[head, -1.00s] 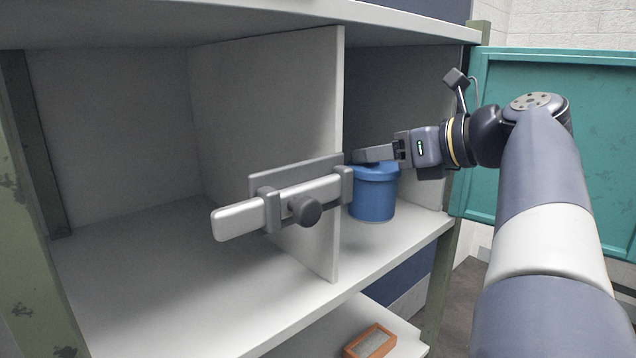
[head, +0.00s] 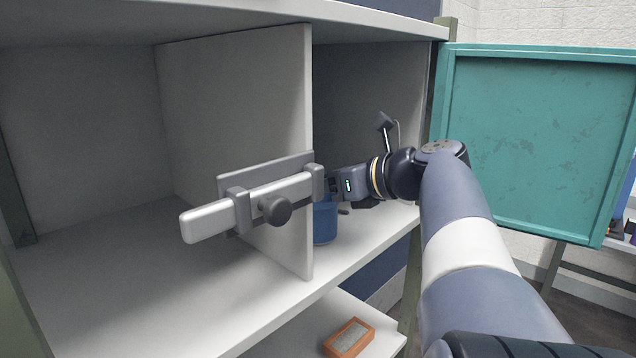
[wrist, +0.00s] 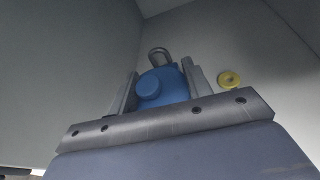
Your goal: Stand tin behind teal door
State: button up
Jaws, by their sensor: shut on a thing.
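The blue tin (head: 325,220) is in the right compartment, just right of the white divider. The divider edge and bolt hide part of it in the head view. The teal door (head: 540,140) stands open at the right. My gripper reaches into this compartment; its fingertips are hidden in the head view. In the wrist view my gripper (wrist: 160,84) is shut on the blue tin (wrist: 170,82), one finger on each side. A round blue knob shows on it, and a grey loop (wrist: 158,54) beyond it. I cannot tell whether its base touches the shelf.
The white divider (head: 235,130) carries a grey sliding bolt (head: 255,205) jutting left. The left compartment is empty. A yellow disc (wrist: 228,79) lies right of the tin in the wrist view. An orange box (head: 348,338) sits on the lower shelf.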

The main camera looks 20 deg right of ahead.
jog(key=o, duration=1.5)
jog(key=shift+s, duration=0.1)
jog(key=v, duration=1.2)
jog(key=shift+b, duration=0.4)
